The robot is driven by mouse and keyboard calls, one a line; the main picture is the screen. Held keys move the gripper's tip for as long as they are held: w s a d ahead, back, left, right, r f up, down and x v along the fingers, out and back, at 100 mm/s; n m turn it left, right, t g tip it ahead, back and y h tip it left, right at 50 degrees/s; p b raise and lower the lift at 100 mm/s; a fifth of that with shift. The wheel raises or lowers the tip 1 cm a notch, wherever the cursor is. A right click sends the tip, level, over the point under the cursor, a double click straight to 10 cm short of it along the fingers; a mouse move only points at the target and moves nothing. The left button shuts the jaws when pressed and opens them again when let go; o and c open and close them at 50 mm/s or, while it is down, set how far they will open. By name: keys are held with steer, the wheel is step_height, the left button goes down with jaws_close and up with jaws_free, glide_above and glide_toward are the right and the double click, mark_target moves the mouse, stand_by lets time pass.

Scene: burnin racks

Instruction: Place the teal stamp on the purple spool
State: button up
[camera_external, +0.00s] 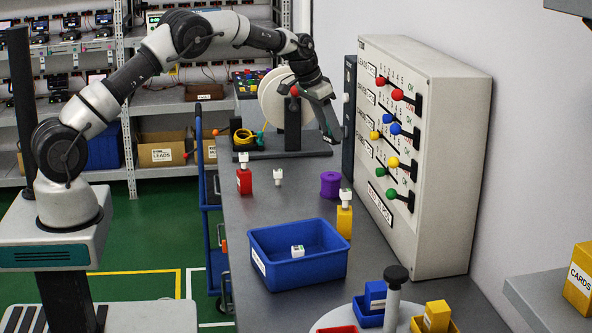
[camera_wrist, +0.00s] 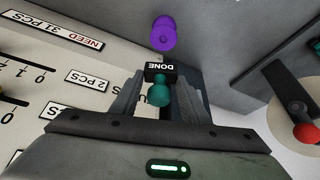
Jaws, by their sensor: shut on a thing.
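My gripper (camera_external: 329,136) hangs over the back part of the bench, to the left of the tall panel. In the wrist view my gripper (camera_wrist: 158,97) is shut on the teal stamp (camera_wrist: 160,92), which has a teal knob and a black block marked DONE. The stamp is too small or hidden to make out in the external view. The purple spool (camera_external: 330,184) stands on the bench in front of the gripper, apart from it. It also shows in the wrist view (camera_wrist: 164,34), beyond the stamp, with clear space between them.
The tall panel (camera_external: 450,150) with coloured knobs stands along the right side. A white reel (camera_external: 279,97) on a dark stand is behind. A red block (camera_external: 244,181), a yellow block (camera_external: 344,222) and a blue bin (camera_external: 312,268) stand around the spool.

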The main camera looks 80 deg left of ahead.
steer(key=shift+f, duration=5.05)
steer(key=o, duration=1.1)
steer(key=shift+r, duration=0.15)
steer(key=shift+c, duration=0.2)
steer(key=shift+p, duration=0.3)
steer(key=shift+r, duration=0.35)
steer(key=b+v, duration=0.1)
steer(key=v, duration=1)
steer(key=shift+s+r, duration=0.15)
steer(key=shift+r, duration=0.15)
